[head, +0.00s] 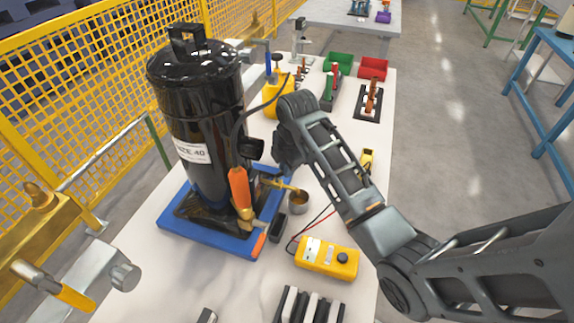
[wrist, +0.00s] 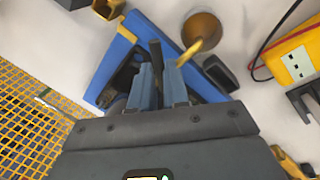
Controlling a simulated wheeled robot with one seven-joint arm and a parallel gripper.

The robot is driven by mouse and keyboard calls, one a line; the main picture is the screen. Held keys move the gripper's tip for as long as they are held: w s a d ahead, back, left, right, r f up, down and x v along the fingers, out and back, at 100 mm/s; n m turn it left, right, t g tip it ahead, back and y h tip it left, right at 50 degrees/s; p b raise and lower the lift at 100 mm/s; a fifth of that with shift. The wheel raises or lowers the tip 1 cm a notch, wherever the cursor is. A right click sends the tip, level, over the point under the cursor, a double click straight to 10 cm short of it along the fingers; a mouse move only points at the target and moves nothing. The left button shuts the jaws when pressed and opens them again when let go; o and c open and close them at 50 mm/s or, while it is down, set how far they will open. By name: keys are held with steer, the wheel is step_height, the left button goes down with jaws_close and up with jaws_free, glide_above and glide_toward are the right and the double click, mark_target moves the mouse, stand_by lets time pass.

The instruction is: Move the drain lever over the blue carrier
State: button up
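A black compressor (head: 203,110) stands upright on the blue carrier (head: 196,238). The carrier's corner also shows in the wrist view (wrist: 116,52). Low at the compressor's front, a red-orange lever end (head: 258,245) shows at the carrier's right edge; whether it is the drain lever is unclear. An upright orange handle (head: 240,188) stands beside brass fittings. My gripper (wrist: 158,72) is above the carrier, its fingers apart around or above a dark bar (wrist: 156,52); contact cannot be told.
A brass spout (head: 284,186) points over a metal cup (head: 298,204) beside the carrier. A yellow meter (head: 327,258) with leads and a small dark block (head: 279,228) lie nearby. Yellow mesh fencing (head: 70,110) runs along the left. Red bins (head: 373,67) and green bins (head: 340,61) stand farther back.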

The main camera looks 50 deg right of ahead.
steer(key=o, duration=0.4)
steer(key=shift+r, duration=0.1)
steer(key=r, duration=0.2)
steer(key=s+r, duration=0.1)
steer(key=r, duration=0.4)
steer(key=shift+s+a+r, duration=0.2)
steer(key=shift+a+r, duration=0.05)
steer(key=shift+s, duration=0.1)
